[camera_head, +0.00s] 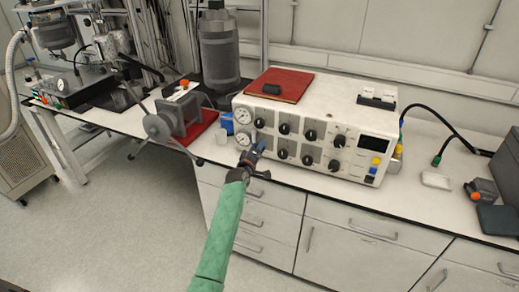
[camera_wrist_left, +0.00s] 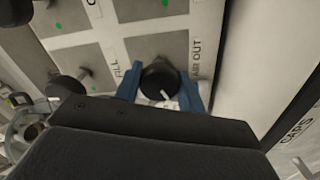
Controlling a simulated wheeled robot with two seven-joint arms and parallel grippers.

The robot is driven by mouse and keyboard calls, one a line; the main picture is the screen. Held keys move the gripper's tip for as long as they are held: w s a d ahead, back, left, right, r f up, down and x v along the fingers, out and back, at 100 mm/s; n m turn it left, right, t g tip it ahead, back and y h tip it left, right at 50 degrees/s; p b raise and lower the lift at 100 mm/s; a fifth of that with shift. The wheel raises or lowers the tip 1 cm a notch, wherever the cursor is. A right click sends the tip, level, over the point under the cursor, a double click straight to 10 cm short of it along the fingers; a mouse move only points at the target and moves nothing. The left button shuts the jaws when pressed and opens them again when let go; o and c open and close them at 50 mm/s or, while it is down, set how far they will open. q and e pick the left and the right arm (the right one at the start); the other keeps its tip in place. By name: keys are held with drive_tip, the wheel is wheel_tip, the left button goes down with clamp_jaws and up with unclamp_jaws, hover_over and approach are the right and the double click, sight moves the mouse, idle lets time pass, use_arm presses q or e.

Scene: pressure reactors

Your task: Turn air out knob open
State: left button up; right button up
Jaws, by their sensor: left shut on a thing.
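The air out knob (camera_wrist_left: 160,80) is round and black with a white pointer mark, beside the "AIR OUT" lettering (camera_wrist_left: 196,52) in the left wrist view. My left gripper (camera_wrist_left: 161,92) is shut on it, with one blue finger on each side. In the head view my left gripper (camera_head: 258,150) reaches the lower left of the white control box's (camera_head: 325,88) front panel. There the gripper hides the knob. The pointer mark slants in the wrist view. My right gripper is in neither view.
Other black knobs (camera_head: 310,135) sit close by on the panel, and two round gauges (camera_head: 243,116) are at its left. A blue cup (camera_head: 227,123) and a clear beaker (camera_head: 222,137) stand left of the box. Drawers (camera_head: 265,222) lie below the counter.

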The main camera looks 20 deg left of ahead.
use_arm(q)
drive_tip(key=shift+n, duration=0.6)
drive_tip(key=o, duration=1)
drive_tip(key=shift+c, duration=0.2)
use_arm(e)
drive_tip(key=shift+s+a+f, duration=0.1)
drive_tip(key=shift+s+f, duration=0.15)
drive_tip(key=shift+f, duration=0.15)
use_arm(q)
drive_tip(key=shift+s+a+f, duration=0.1)
drive_tip(key=shift+s+f, duration=0.05)
drive_tip(key=shift+s, duration=0.3)
drive_tip(key=s+b, duration=0.2)
drive_tip(key=s, duration=0.5)
drive_tip(key=shift+a, duration=0.25)
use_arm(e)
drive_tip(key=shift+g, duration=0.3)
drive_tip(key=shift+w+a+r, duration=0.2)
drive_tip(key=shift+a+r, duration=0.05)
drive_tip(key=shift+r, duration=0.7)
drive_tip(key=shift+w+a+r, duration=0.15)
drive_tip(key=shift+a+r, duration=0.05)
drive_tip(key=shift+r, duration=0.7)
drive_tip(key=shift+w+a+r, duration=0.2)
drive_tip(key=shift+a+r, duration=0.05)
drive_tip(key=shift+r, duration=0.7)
